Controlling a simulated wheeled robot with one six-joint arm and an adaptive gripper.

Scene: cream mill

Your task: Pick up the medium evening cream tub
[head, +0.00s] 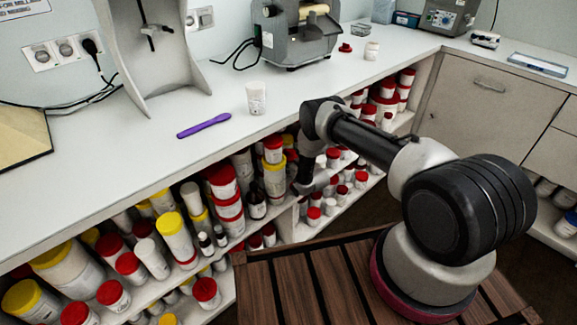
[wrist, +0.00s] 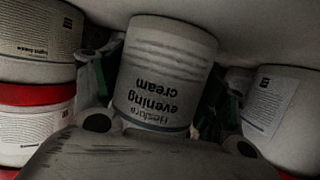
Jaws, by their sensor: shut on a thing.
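The evening cream tub (wrist: 165,75) is a white cylinder with its label upside down in the wrist view. It stands between the two fingers of my gripper (wrist: 160,88), which are shut on its sides. In the head view my gripper (head: 308,183) reaches down to the shelves below the counter. There I cannot make out the held tub, and its lid is not visible in the wrist view.
White tubs with a red band (wrist: 38,95) stand close left of the gripper, and another tub (wrist: 282,115) close right. A pale surface lies just above. Shelves hold many tubs, such as a yellow-lidded one (head: 176,238). The counter (head: 310,85) holds a white cup (head: 257,98) and a purple spatula (head: 204,125).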

